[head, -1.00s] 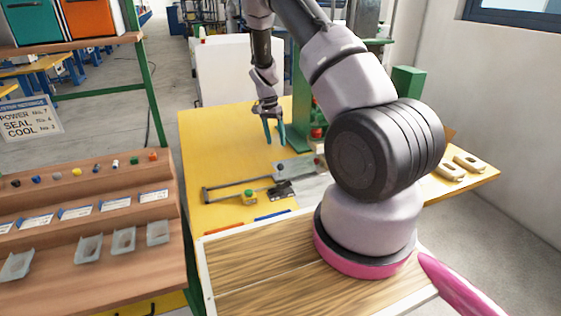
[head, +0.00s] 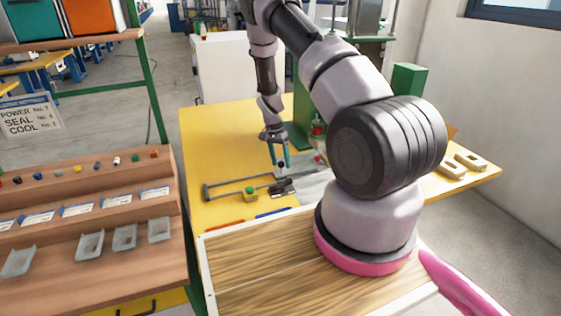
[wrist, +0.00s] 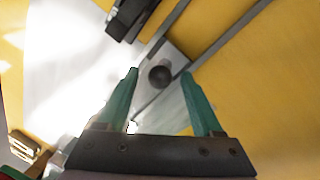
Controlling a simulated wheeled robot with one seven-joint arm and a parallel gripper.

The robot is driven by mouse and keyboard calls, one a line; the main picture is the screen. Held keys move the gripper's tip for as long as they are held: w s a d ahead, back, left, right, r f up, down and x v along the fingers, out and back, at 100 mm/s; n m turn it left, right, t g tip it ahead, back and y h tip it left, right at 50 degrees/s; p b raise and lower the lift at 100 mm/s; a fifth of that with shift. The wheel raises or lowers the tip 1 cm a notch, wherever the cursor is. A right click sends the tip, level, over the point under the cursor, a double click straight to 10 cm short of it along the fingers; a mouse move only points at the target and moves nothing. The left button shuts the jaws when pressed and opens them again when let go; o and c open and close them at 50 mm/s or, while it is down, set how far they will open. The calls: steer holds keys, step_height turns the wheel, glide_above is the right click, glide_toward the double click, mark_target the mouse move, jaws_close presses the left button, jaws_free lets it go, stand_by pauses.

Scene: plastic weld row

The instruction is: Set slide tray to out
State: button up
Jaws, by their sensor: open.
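The slide tray (head: 308,172) is a pale grey plate on thin dark rails on the yellow table. Its dark round knob (head: 282,164) stands near the plate's left end. The knob also shows in the wrist view (wrist: 160,76), on the plate's end between the rails. My gripper (head: 281,160) points down over the knob with its teal fingers open. In the wrist view the gripper (wrist: 160,74) has one fingertip on each side of the knob, with gaps visible. I cannot tell whether the fingers reach down to the knob's height. My arm hides the plate's right part.
The rails run left to an end bar (head: 207,193). A green press column (head: 301,95) stands behind. The table's left side is clear.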

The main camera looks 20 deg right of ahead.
jaws_close()
stand_by(1.3)
